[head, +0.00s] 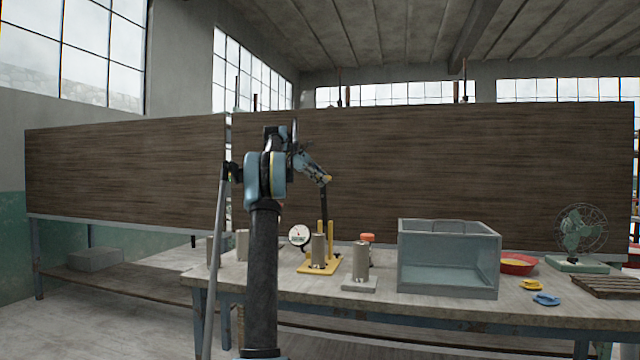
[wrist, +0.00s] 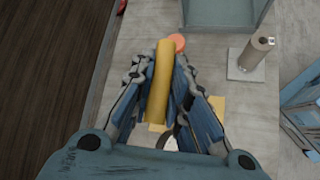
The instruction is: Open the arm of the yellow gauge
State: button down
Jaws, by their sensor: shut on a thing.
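The yellow gauge (head: 307,267) stands on the table, with a yellow base, upright yellow posts, a grey cylinder and a round white dial (head: 299,235). My gripper (head: 324,214) points down at the top of the gauge's posts. In the wrist view, my gripper (wrist: 160,75) is shut on a long yellow bar (wrist: 159,85), which looks like the gauge's arm. Parts of the yellow base (wrist: 217,103) show below it. The bar and fingers hide much of the gauge there, and the dial is only partly visible.
An orange-capped jar (head: 367,239) and a grey cylinder on a plate (head: 360,258) stand just right of the gauge. A clear-sided bin (head: 448,275) is further right, then a red bowl (head: 518,263) and a green fan (head: 582,235). A wooden panel stands behind.

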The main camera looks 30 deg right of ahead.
jog(key=c, duration=1.5)
grip_release()
jog(key=shift+v, duration=6)
